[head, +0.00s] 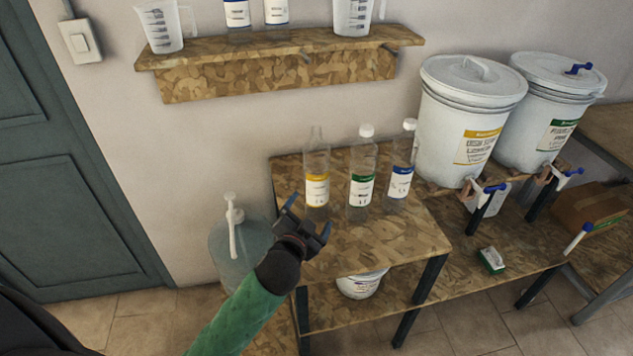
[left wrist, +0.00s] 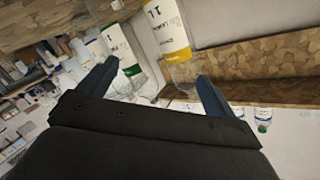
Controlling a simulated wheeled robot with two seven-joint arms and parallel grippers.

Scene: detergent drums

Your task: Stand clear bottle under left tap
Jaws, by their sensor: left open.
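Three clear bottles stand upright in a row on the camouflage-patterned stand: a yellow-label bottle (head: 317,190) with no cap visible, a green-label bottle (head: 361,190) and a blue-label bottle (head: 401,180), both with white caps. My left gripper (head: 309,216) is open and empty, just in front of the yellow-label bottle and apart from it. In the left wrist view, the yellow-label bottle (left wrist: 171,35) and green-label bottle (left wrist: 120,48) show beyond the open fingers (left wrist: 157,76). The left tap (head: 485,187), with a blue handle, is on the left white drum (head: 468,115). My right gripper is not in view.
A right white drum (head: 545,110) has its own tap (head: 567,172). A wall shelf (head: 280,65) holds jugs and bottles above. A large pump bottle (head: 238,250) stands left of the stand. A small green-and-white box (head: 491,260) lies on the lower bench. The stand's front right is clear.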

